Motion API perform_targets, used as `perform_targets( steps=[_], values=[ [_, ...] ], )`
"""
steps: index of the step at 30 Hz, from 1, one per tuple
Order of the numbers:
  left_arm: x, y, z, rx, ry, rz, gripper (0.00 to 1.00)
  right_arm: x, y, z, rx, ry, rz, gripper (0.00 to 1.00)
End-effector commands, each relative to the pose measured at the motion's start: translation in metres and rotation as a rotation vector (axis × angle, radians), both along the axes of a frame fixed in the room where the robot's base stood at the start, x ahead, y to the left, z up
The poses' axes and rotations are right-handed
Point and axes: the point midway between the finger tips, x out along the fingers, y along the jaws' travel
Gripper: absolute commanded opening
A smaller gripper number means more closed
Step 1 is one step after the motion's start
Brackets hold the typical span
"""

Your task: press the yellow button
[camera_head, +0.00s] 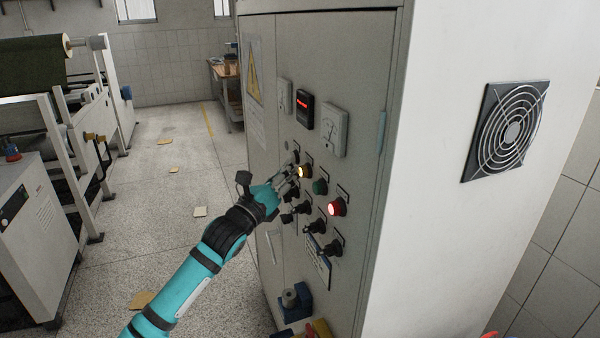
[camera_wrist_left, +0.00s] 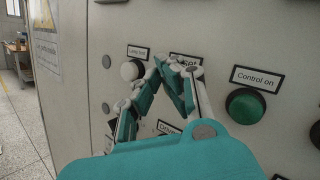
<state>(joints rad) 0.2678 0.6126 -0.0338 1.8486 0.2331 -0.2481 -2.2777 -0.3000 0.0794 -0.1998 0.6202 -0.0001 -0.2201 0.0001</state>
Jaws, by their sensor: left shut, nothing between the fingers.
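The yellow button (camera_head: 304,171) glows on the front panel of a grey control cabinet (camera_head: 350,70). My left gripper (camera_head: 294,170) is at the panel, its fingertips just left of the yellow button and close to it. I cannot tell whether they touch. In the left wrist view, my left gripper (camera_wrist_left: 178,65) is shut and empty, its fingertips in front of a partly covered label. The yellow button is hidden behind the fingers there.
A green button (camera_head: 320,187) and a lit red button (camera_head: 337,207) sit to the right of the yellow one. A white button (camera_wrist_left: 131,70) is left of my fingers. Black rotary switches (camera_head: 333,247) stick out below. Open floor lies left of the cabinet.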

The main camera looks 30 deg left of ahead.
Motion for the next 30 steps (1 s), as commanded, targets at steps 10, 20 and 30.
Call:
perform_targets(
  steps=[10, 20, 30],
  values=[
    [0.0035, -0.0032, -0.0004, 0.000, 0.001, 0.000, 0.00, -0.0001, -0.0002, 0.0001, 0.000, 0.000, 0.000, 0.62],
    [0.0040, -0.0038, -0.0007, -0.001, 0.002, -0.001, 0.00, -0.0002, -0.0002, 0.0001, 0.000, 0.000, 0.000, 0.62],
    [-0.0056, 0.0053, -0.0017, 0.002, 0.001, 0.001, 0.00, -0.0002, -0.0004, -0.0006, 0.000, 0.000, 0.000, 0.62]
  ],
)
